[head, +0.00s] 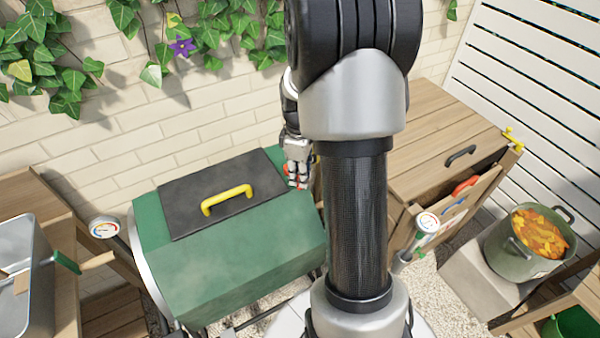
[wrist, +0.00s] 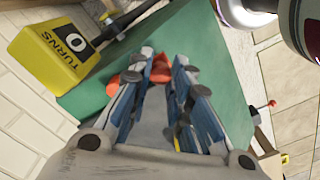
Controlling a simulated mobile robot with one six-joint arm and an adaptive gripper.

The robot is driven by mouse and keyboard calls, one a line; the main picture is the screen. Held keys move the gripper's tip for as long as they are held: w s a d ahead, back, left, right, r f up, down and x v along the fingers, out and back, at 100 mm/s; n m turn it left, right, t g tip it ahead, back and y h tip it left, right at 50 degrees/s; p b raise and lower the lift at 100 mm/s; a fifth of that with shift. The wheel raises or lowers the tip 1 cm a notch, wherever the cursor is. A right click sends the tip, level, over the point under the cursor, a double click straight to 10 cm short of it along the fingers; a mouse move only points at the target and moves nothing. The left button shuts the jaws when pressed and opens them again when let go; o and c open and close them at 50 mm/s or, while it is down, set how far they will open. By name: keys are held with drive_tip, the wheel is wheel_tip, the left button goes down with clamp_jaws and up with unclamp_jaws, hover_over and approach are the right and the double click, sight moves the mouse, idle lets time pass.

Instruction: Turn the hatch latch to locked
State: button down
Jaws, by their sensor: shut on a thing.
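A green drum (head: 240,262) stands by the brick wall, with a black hatch (head: 175,205) with a yellow handle (head: 227,199) on its top. My gripper (head: 298,183) is at the hatch's right end. In the wrist view my gripper (wrist: 165,80) is shut on the orange-red latch (wrist: 160,66), whose ends stick out beside the fingertips. The latch lies over the green drum surface, also seen in the wrist view (wrist: 225,60). The fingers hide much of the latch, so I cannot tell how far it is turned.
A yellow turns counter (wrist: 50,55) showing 0 is close to my gripper in the wrist view. A wooden cabinet (head: 425,145) with an open drawer is at the right, beside a pot of orange scraps (head: 540,232). A metal tub (head: 25,265) is at the left.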

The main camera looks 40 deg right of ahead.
drive_tip(key=shift+a, duration=0.15)
drive_tip(key=a+m+p, duration=0.1)
drive_tip(key=m, duration=0.1)
drive_tip(key=w+a+m+p, duration=0.1)
drive_tip(key=m, duration=0.1)
drive_tip(key=shift+w+a+r, duration=0.1)
drive_tip(key=shift+a, duration=0.05)
drive_tip(key=m, duration=0.1)
drive_tip(key=w+a+m+p, duration=0.1)
drive_tip(key=m, duration=0.1)
drive_tip(key=w+a+m, duration=0.1)
drive_tip(key=m, duration=0.1)
drive_tip(key=w+m+p, duration=0.1)
drive_tip(key=m, duration=0.1)
drive_tip(key=w+a+m+p, duration=0.1)
drive_tip(key=m, duration=0.1)
drive_tip(key=shift+w, duration=0.35)
drive_tip(key=shift+w+d+m+p, duration=0.1)
drive_tip(key=shift+w+m+p, duration=0.1)
drive_tip(key=shift+w+m, duration=0.45)
drive_tip(key=shift+w+m+p, duration=0.15)
drive_tip(key=shift+w+m, duration=0.15)
drive_tip(key=shift+m, duration=0.7)
drive_tip(key=shift+w+d+m+p, duration=0.1)
drive_tip(key=shift+w+m+p, duration=0.1)
drive_tip(key=shift+w+m, duration=0.45)
drive_tip(key=shift+s+m, duration=0.2)
drive_tip(key=shift+m, duration=0.1)
